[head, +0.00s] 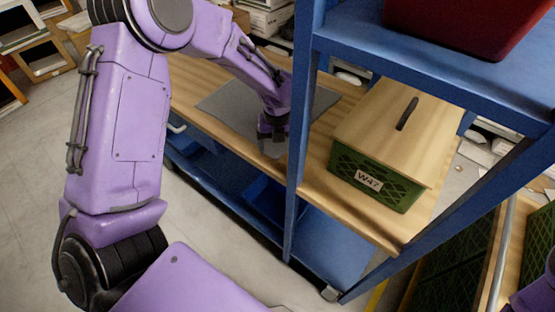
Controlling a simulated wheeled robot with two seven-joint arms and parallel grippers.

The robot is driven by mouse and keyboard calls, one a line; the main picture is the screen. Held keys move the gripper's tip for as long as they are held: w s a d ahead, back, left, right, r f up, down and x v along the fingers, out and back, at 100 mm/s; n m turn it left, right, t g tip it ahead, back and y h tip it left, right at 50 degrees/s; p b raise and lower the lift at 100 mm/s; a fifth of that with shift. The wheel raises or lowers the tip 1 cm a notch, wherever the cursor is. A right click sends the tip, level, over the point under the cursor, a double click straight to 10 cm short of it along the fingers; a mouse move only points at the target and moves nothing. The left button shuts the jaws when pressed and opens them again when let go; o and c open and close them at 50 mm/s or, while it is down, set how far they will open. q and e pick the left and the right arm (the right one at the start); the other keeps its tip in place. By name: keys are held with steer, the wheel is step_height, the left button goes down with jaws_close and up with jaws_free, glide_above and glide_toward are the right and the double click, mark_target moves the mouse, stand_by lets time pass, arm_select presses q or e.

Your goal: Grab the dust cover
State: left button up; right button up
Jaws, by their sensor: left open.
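A flat wooden lid (385,131) with a dark bar handle (407,113) covers a green crate (376,186) labelled W47, on the right of the wooden shelf. A flat grey sheet (222,104) lies on the same shelf to the left, partly hidden by my left arm. I cannot tell for certain which of these is the dust cover. My left gripper (272,141) points down over the grey sheet, left of the blue post and apart from the lid. It is open; a small pale patch shows by its fingertips. My right gripper is out of view.
A blue rack post (297,150) stands between my left gripper and the crate. A blue upper shelf (400,52) with a red bin (460,22) overhangs the crate. Blue bins (262,197) sit on the lower level. Another green crate (540,250) is at the lower right.

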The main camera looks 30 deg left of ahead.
arm_select(q)
steer(key=shift+s+f, duration=0.1)
steer(key=shift+f, duration=0.6)
steer(key=shift+f, duration=0.1)
jaws_close()
step_height(320, 180, up, 12)
steer(key=p, duration=1)
step_height(320, 180, up, 45)
